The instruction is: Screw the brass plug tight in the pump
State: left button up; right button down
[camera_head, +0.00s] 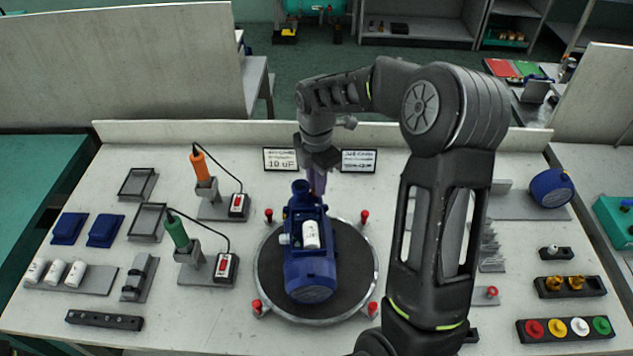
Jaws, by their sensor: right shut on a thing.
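The blue pump (310,270) lies on the round dark turntable (265,285) in the middle of the bench, with a white part on its top. My right gripper (317,185) points down at the far end of the pump, close to its blue flange and upper body. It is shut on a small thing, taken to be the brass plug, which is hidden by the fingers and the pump. I cannot see how deep the plug sits. Two other brass plugs (565,283) stand in a black holder at the right. My left gripper is out of view.
My right arm covers the area right of the turntable. Red knobs (365,217) stand around the turntable. An orange screwdriver (201,165) and a green one (178,232) stand in holders at the left. Coloured caps (557,328) sit in a rack at the front right.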

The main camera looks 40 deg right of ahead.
jog(key=shift+a, duration=0.1)
jog(key=shift+m+b, duration=0.3)
jog(key=shift+m, duration=1.5)
jog(key=m, duration=0.2)
jog(key=shift+m, duration=0.7)
jog(key=shift+b, duration=0.3)
jog(key=shift+m, duration=1.7)
